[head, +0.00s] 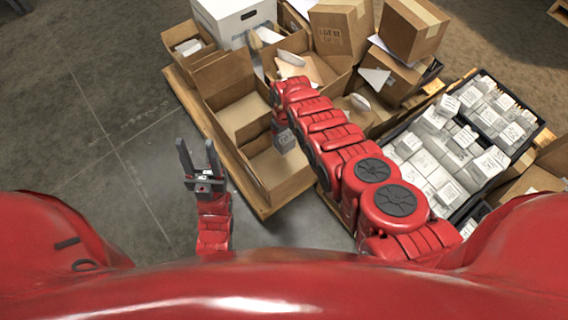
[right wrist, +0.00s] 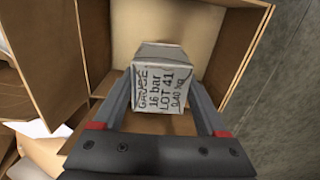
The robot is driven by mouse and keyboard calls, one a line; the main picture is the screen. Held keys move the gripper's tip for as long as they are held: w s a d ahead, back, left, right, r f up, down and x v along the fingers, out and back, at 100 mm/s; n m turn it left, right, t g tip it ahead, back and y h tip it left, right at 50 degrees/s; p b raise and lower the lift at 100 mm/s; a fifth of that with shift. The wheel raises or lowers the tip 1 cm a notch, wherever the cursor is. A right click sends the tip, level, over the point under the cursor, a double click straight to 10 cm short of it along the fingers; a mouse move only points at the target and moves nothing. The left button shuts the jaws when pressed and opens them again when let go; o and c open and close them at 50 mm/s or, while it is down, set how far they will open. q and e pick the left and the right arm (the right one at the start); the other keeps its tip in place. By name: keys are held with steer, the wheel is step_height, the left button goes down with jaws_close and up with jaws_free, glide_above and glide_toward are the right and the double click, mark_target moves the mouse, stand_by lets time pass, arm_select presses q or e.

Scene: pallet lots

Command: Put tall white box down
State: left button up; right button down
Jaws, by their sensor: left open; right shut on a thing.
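The tall white box (right wrist: 160,88) is between the fingers of my right gripper (right wrist: 163,110). Its face toward the wrist camera has printed text reading "GAUGE 16 bar LOT 41". In the head view the box (head: 285,141) shows only in part, below the right gripper (head: 279,124), over the open cardboard box (head: 296,183) nearest me. Cardboard walls surround it in the wrist view. Whether its underside touches the carton floor is hidden. My left gripper (head: 200,165) is open and empty, over the bare floor left of the pallet.
The wooden pallet (head: 262,209) carries several open cartons, a white storage box (head: 222,18) and closed brown boxes (head: 412,30). A black crate (head: 545,122) of labelled white boxes stands at the right. The floor at the left is clear.

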steer(key=shift+s+f+m+b, duration=0.15)
steer(key=shift+s+f+b, duration=0.1)
steer(key=shift+f+b, duration=0.35)
steer(key=shift+s+f+m+b, duration=0.15)
steer(key=shift+s+f+b, duration=0.05)
steer(key=shift+f+b, duration=0.4)
step_height(320, 180, down, 6)
steer(key=b, duration=0.4)
step_height(320, 180, down, 4)
steer(key=b, duration=0.4)
steer(key=shift+r, duration=0.25)
steer(key=shift+c, duration=1.8)
jaws_free()
steer(key=shift+f, duration=0.2)
steer(key=o, duration=0.4)
steer(key=shift+c, duration=0.2)
steer(key=shift+r, duration=0.2)
